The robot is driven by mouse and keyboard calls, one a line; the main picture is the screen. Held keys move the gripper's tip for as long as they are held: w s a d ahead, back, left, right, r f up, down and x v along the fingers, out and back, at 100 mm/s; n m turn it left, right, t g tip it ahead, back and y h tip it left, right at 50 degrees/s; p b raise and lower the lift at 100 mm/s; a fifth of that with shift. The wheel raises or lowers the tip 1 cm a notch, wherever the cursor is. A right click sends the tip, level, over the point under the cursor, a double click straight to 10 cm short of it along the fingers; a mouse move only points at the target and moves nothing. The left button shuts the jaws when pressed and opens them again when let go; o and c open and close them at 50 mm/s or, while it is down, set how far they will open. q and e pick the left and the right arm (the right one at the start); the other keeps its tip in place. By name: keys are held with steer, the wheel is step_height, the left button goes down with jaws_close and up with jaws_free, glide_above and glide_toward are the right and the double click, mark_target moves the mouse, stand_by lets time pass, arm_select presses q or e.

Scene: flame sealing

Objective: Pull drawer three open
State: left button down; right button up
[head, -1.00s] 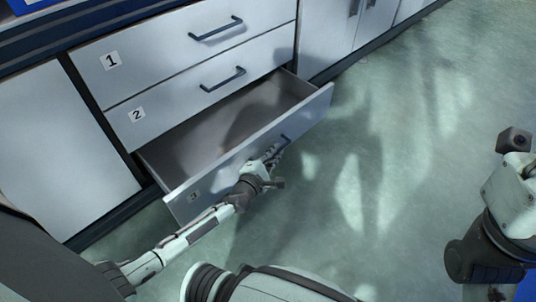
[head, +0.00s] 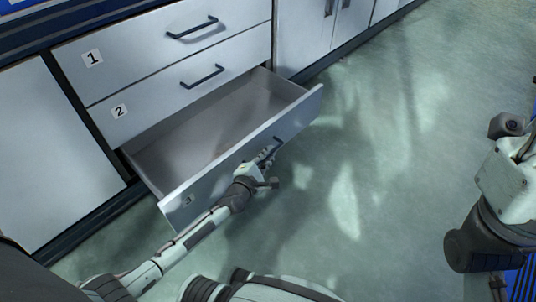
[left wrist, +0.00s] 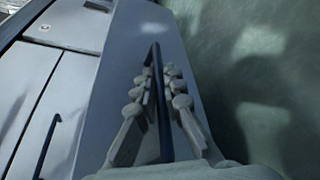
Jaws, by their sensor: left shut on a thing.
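Drawer three (head: 235,156) is the lowest drawer of the cabinet and stands well open in the head view. Its inside (head: 205,130) looks empty. Its front bears a small number 3 label near the left end. My left gripper (head: 268,153) is at the dark bar handle (head: 279,139) of drawer three. In the left wrist view, the fingers of my left gripper (left wrist: 158,100) are on both sides of the handle (left wrist: 161,120), shut on it. Part of the handle is hidden by the gripper. My right gripper is not clearly in view; only part of my right arm shows at the right edge.
Drawer one (head: 150,58) and drawer two (head: 165,92) above are shut, each with a dark bar handle. Cabinet doors (head: 310,35) stand shut to the right. The green floor (head: 390,150) in front of the cabinet is clear.

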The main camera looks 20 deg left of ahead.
arm_select(q)
steer(key=c, duration=1.6)
jaws_free()
steer(key=v, duration=0.7)
steer(key=shift+s+a+r, duration=0.1)
steer(key=shift+s, duration=0.2)
steer(key=shift+s, duration=0.1)
